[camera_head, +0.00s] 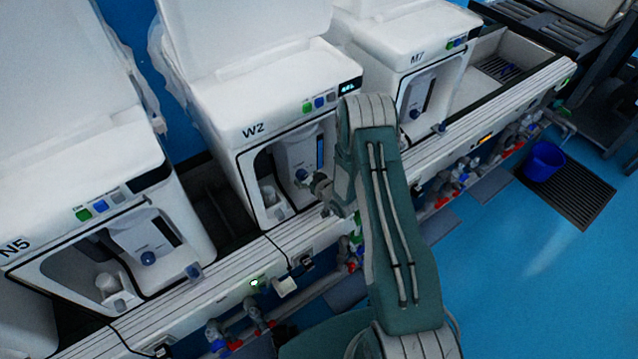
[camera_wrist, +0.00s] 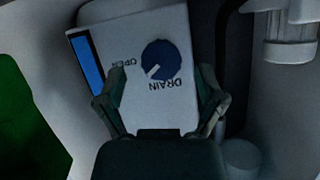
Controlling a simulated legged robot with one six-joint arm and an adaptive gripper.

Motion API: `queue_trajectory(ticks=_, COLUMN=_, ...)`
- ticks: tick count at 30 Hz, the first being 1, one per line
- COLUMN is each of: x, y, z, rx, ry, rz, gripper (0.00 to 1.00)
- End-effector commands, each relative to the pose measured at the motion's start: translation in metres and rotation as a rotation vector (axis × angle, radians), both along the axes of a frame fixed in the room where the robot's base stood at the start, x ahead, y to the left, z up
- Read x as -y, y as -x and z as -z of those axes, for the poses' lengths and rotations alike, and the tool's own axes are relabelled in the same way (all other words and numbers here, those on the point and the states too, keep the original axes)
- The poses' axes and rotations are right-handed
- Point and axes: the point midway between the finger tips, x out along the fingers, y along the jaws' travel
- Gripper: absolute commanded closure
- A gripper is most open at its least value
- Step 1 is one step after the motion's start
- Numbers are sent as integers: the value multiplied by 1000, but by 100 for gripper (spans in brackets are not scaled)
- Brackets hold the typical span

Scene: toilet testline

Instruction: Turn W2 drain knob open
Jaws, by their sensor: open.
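The W2 unit (camera_head: 262,150) is a white machine in the middle of the row, with an open recess at its front. Inside it is a white panel with a blue round drain knob (camera_wrist: 161,60). In the wrist view the panel reads DRAIN and OPEN, upside down, and the knob's white mark points to the lower left, between the two words. My gripper (camera_wrist: 160,88) is open, its fingers apart on either side below the knob and not closed on it. In the head view my gripper (camera_head: 318,186) is at the recess and partly covers the knob area.
The N5 unit (camera_head: 90,220) stands to the left and the M7 unit (camera_head: 425,70) to the right. A white ledge (camera_head: 300,240) with valves below runs along the front. A blue bucket (camera_head: 544,160) stands on the floor at right.

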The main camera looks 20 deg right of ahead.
Motion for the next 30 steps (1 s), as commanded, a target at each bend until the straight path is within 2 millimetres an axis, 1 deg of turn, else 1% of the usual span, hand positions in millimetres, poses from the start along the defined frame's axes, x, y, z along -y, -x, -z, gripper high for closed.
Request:
queue_trajectory(ticks=3, x=10, y=23, z=-10, rx=-2, ry=-1, rz=2, gripper=12)
queue_trajectory(ticks=9, x=25, y=58, z=-26, rx=0, ry=-2, rz=4, gripper=12)
queue_trajectory(ticks=12, x=30, y=71, z=-32, rx=2, ry=-1, rz=2, gripper=12)
queue_trajectory(ticks=15, x=33, y=80, z=-36, rx=2, ry=-1, rz=2, gripper=12)
queue_trajectory(ticks=19, x=34, y=85, z=-38, rx=1, ry=0, rz=0, gripper=12)
queue_trajectory(ticks=27, x=34, y=85, z=-38, rx=3, ry=2, rz=-1, gripper=12)
queue_trajectory(ticks=30, x=29, y=84, z=-37, rx=25, ry=48, rz=-3, gripper=12)
